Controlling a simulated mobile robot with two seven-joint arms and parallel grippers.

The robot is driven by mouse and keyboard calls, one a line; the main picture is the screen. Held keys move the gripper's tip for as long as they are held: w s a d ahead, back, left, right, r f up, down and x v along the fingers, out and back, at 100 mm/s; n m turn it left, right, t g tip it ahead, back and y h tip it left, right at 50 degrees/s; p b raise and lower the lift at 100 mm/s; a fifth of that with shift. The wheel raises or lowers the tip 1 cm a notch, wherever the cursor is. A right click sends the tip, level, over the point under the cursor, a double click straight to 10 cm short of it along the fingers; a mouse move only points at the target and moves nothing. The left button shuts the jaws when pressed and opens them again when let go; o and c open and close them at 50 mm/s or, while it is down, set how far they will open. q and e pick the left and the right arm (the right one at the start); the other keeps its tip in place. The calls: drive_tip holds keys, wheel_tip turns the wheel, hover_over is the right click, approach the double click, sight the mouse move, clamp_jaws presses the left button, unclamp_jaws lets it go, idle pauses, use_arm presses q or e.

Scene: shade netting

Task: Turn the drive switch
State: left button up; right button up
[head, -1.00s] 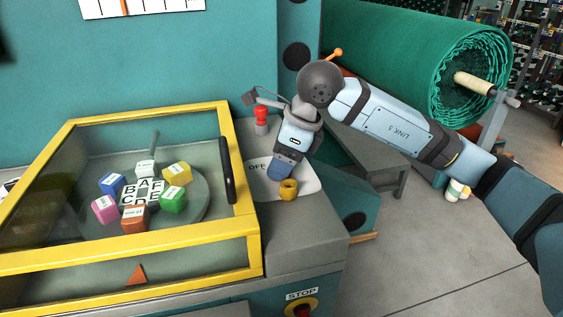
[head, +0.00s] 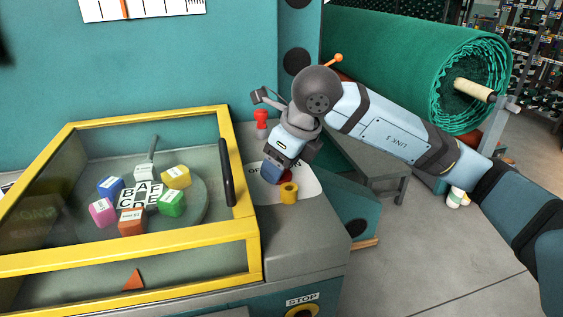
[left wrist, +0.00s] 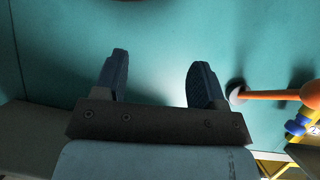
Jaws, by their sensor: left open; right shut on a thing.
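The drive switch's pale plate (head: 308,191) lies on the grey top right of the yellow-framed guard. Its lettering is partly covered by my right gripper. My right gripper (head: 275,174) reaches down onto the plate, tilted, with its fingers closed. A small red part (head: 286,176) shows beside the fingertips; it looks like part of the switch. The gripped part itself is mostly hidden. My left gripper (left wrist: 160,80) shows only in the left wrist view, open and empty before a teal surface.
The yellow-framed clear guard (head: 240,245) with a black handle (head: 226,172) covers several coloured blocks on a round plate. A red knob (head: 261,118) stands behind the switch. A stop button (head: 302,311) is on the front. A green netting roll (head: 400,55) is behind my right arm.

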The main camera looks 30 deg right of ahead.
drive_tip(key=o, duration=0.9)
drive_tip(key=p+v, duration=0.2)
drive_tip(key=v, duration=1.2)
drive_tip(key=shift+w, duration=0.1)
